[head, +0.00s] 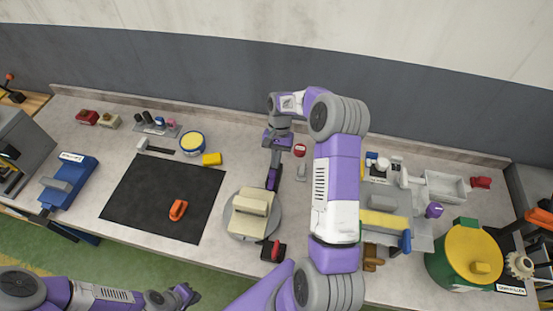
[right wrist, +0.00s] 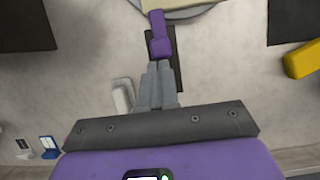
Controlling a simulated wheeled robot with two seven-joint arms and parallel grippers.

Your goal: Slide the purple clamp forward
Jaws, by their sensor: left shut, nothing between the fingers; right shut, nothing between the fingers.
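The purple clamp (head: 272,180) stands at the back edge of the round turntable (head: 234,229). In the right wrist view the purple clamp (right wrist: 160,46) sits on a short dark rail (right wrist: 177,62) and points at the turntable's rim. My right gripper (head: 275,161) is shut and empty, low behind the clamp. In the right wrist view its closed fingertips (right wrist: 158,68) are at the clamp's near end; I cannot tell whether they touch it. My left gripper (head: 184,295) is shut and empty, in front of the table at the lower left.
A beige block (head: 250,213) rests on the turntable. A small grey piece (head: 301,171) lies right of the clamp. A black mat (head: 150,204) with an orange piece (head: 178,210) is to the left. A red-and-black piece (head: 273,250) is in front.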

